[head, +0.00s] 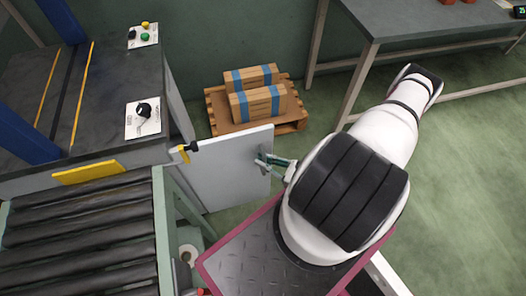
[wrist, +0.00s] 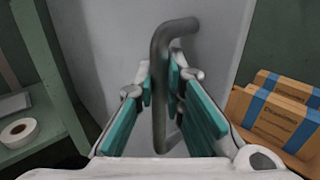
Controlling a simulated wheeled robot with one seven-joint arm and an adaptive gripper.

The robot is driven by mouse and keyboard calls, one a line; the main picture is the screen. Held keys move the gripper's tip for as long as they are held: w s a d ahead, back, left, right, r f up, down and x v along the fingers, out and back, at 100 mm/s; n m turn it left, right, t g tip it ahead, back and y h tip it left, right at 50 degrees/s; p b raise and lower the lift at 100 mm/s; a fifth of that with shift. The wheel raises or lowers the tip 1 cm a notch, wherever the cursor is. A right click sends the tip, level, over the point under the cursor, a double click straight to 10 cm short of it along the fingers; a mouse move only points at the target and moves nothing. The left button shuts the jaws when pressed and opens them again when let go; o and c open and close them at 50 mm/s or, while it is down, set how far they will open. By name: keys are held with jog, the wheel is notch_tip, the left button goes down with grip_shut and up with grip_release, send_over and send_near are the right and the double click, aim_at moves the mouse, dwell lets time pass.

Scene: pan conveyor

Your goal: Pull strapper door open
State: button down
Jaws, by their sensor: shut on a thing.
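The strapper door (head: 228,170) is a light grey panel that stands swung out from the side of the dark strapper machine (head: 100,75). In the wrist view the door panel (wrist: 110,50) fills the middle. A grey bar handle (wrist: 161,60) stands upright on it. My gripper (head: 270,162) is at the door's right edge in the head view. Its teal fingers are on both sides of the handle and shut on it, as the wrist view shows (wrist: 160,95). The door's inner side is not clearly visible.
A roller conveyor (head: 80,235) lies at the left. A white roll (head: 188,254) sits on a low shelf beside it. A wooden pallet (head: 222,122) with strapped boxes (head: 258,103) stands behind the door. A grey table (head: 420,22) is at the back right. Green floor at the right is clear.

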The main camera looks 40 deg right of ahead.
jog(key=shift+s+a, duration=0.6)
jog(key=shift+s, duration=0.25)
jog(key=c, duration=1.7)
grip_release()
jog(key=shift+o, duration=0.2)
jog(key=v, duration=1.2)
